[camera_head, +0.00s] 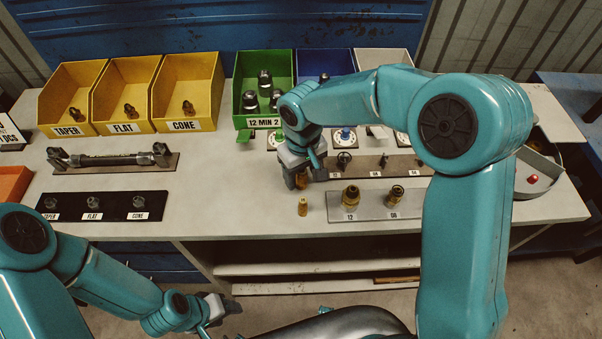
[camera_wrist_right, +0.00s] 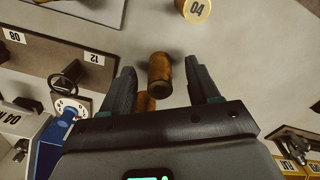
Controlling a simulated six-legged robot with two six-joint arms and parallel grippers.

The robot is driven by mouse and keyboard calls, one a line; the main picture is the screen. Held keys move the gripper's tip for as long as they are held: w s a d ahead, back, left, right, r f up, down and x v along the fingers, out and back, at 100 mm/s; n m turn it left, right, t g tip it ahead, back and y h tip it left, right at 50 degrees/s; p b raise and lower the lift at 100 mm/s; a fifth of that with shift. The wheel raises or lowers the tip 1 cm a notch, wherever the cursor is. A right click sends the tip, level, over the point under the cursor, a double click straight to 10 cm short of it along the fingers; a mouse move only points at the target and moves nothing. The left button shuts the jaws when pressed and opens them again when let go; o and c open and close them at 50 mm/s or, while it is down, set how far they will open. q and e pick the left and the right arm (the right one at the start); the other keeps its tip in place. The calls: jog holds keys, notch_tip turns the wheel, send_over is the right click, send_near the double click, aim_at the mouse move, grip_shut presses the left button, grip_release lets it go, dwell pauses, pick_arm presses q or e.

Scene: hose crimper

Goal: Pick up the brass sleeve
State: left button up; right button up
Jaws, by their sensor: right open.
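A brass sleeve (camera_wrist_right: 160,72) shows between the open fingers of my right gripper (camera_wrist_right: 162,88) in the right wrist view, with visible gaps to both fingers. A second brass piece (camera_wrist_right: 145,102) shows behind it, partly hidden by the gripper body. In the head view, my right gripper (camera_head: 298,176) points down over the bench, with brass (camera_head: 301,182) showing at its fingertips. Another small brass piece (camera_head: 302,207) stands on the bench just in front. A round brass top marked 04 (camera_wrist_right: 196,9) is cut by the wrist view's upper edge. My left gripper (camera_head: 214,308) is low, in front of the bench.
A light plate (camera_head: 376,212) with two brass fittings lies right of the small brass piece. A brown board (camera_head: 398,166) with dark fittings lies behind it. Yellow bins (camera_head: 121,85) and a green bin (camera_head: 277,62) stand at the back. Bare bench lies left of my right gripper.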

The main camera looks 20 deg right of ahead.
jog(key=shift+f, duration=0.65)
jog(key=shift+d+f, duration=0.1)
jog(key=shift+f, duration=0.15)
jog(key=shift+c, duration=0.9)
jog(key=c, duration=0.9)
jog(key=shift+r, duration=0.15)
